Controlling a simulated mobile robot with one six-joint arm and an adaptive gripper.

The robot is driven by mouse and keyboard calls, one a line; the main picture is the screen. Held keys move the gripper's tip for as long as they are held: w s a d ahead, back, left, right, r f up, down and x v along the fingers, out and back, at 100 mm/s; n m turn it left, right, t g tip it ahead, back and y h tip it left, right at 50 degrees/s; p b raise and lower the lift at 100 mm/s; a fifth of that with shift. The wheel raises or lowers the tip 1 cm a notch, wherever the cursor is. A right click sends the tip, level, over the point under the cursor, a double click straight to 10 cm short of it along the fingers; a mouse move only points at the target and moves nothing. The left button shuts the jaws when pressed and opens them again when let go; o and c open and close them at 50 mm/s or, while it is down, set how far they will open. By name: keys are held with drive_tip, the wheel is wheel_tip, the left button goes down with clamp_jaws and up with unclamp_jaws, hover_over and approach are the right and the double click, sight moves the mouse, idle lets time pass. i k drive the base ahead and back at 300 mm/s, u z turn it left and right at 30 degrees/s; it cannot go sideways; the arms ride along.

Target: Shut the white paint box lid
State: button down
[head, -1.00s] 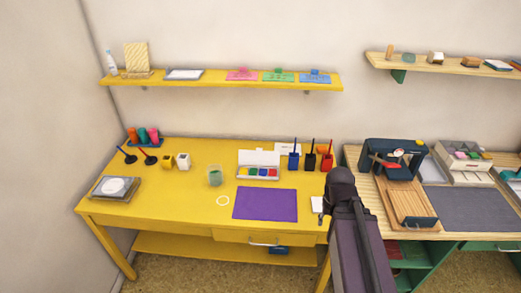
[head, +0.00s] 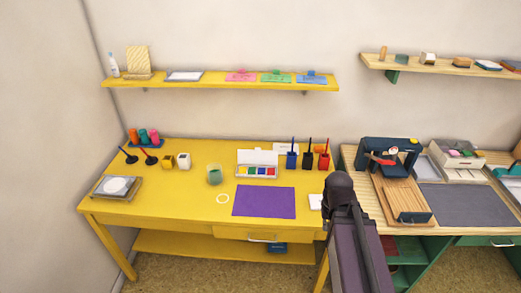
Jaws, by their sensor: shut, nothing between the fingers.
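The white paint box (head: 243,171) sits on the yellow table, at its back and right of centre. Its lid (head: 257,157) stands up at the back edge, so the box is open. A row of yellow, green, blue and red paints shows inside. My dark arm rises at the lower right of the view, in front of the table's right end and apart from the box. I cannot make out my gripper's fingers in this view.
A purple mat (head: 264,201) lies in front of the box, and a greenish cup (head: 214,175) stands to its left. Blue (head: 292,160), black (head: 307,160) and red (head: 324,161) brush holders stand close to its right. A yellow shelf (head: 220,84) hangs above.

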sight(256, 156)
drive_tip(key=k, duration=1.2)
drive_tip(key=u, duration=0.5)
drive_tip(key=i, duration=0.65)
drive_tip(key=u, duration=0.55)
drive_tip(key=i, duration=1.15)
drive_tip(key=z, duration=0.7)
drive_tip(key=i, duration=0.5)
drive_tip(key=z, duration=0.35)
